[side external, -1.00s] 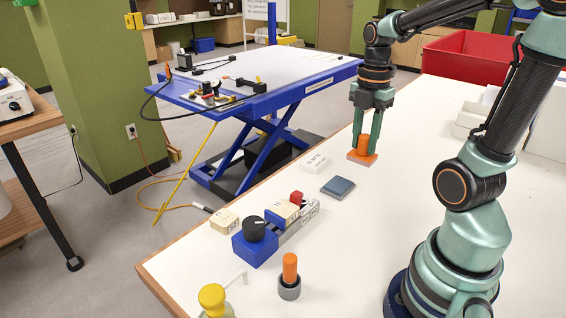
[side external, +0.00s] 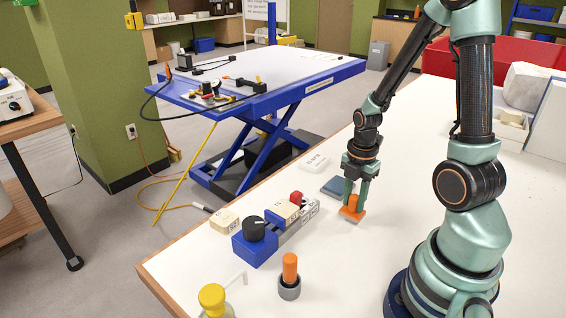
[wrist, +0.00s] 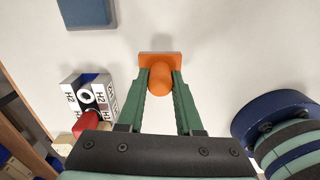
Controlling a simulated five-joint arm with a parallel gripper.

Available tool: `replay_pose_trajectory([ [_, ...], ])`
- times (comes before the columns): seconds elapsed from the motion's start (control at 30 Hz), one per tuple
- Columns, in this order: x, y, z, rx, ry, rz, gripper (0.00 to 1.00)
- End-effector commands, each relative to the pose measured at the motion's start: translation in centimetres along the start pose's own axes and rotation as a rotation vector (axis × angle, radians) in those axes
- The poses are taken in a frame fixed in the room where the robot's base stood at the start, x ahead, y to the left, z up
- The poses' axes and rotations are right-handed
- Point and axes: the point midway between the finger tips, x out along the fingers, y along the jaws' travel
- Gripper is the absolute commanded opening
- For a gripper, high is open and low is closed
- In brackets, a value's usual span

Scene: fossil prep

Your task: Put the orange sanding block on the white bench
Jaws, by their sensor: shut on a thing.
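The orange sanding block has a flat square base and a round upright grip (wrist: 161,80). In the side view, the orange sanding block (side external: 352,213) is between the fingertips of my gripper (side external: 354,202), over the right-middle part of the white bench (side external: 400,255). My gripper is shut on the round grip, with one finger on each side, as the wrist view also shows. The base looks slightly tilted and seems just above the bench top; I cannot tell the exact gap.
A blue-grey slab (side external: 333,188) lies just behind my gripper. A red bin (side external: 450,62) is at the back.

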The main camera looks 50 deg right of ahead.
Motion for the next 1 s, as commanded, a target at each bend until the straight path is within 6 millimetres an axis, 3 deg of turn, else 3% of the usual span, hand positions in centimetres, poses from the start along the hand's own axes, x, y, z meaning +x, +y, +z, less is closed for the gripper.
replay_pose_trajectory([
  [0.2, 1.7, 0.0, 0.0, 0.000, 0.000, -0.001, 0.00],
  [0.6, 2.1, 0.0, 0.0, 0.000, 0.000, -0.001, 0.00],
  [0.63, 2.0, 0.0, 0.0, 0.000, 0.000, 0.000, 0.46],
  [0.7, 2.0, 0.0, 0.0, 0.000, 0.000, 0.000, 0.64],
  [1.0, 2.0, 0.0, 0.0, 0.000, 0.000, 0.001, 0.64],
])
